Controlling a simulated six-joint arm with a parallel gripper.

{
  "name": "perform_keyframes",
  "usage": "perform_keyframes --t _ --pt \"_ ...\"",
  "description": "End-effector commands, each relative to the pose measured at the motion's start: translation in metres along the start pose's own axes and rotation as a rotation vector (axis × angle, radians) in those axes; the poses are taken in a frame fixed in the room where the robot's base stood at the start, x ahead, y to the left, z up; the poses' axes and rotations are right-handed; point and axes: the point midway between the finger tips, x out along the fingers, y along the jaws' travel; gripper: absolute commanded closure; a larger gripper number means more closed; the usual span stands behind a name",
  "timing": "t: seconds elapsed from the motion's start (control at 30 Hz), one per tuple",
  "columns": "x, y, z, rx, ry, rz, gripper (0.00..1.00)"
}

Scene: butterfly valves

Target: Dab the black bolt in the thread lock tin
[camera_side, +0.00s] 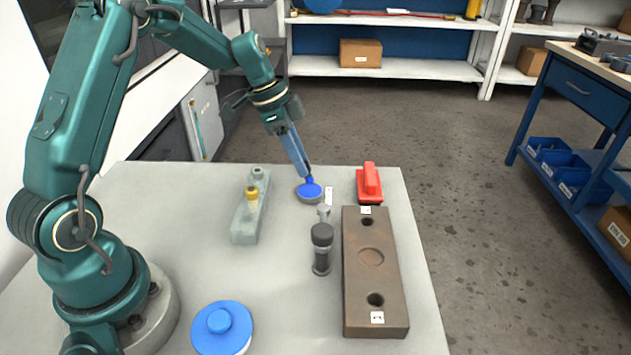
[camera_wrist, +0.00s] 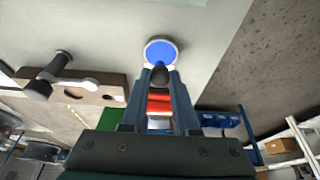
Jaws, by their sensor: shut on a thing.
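The thread lock tin (camera_side: 308,196) is a low round dish with blue inside and a pale rim, at the back of the table. It also shows in the wrist view (camera_wrist: 160,50). My gripper (camera_side: 307,170) points down over the tin, shut on a small dark piece, the black bolt (camera_wrist: 160,75). Its dark end shows between the fingertips in the wrist view, in front of the blue disc. A short blue part shows just under the fingertips in the side view. The bolt's lower end is at the tin, but I cannot tell how deep it sits.
A brown block (camera_side: 358,290) with holes lies at right, beside an upright dark-capped cylinder (camera_side: 322,249). A red-handled thing (camera_side: 370,181) stands behind the block. A grey-green block (camera_side: 246,224) with a yellow-topped piece is left of the tin. A blue-lidded round container (camera_side: 222,325) is at front.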

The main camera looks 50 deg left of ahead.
Motion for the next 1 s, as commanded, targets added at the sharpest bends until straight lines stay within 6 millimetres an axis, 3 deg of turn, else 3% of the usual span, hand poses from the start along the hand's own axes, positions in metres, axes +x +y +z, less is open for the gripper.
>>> perform_keyframes --t 0.53,1.0 --pt "-0.040 -0.001 -0.015 0.001 0.002 -0.005 1.00" --pt "-0.045 -0.001 -0.017 0.000 0.001 -0.002 1.00"
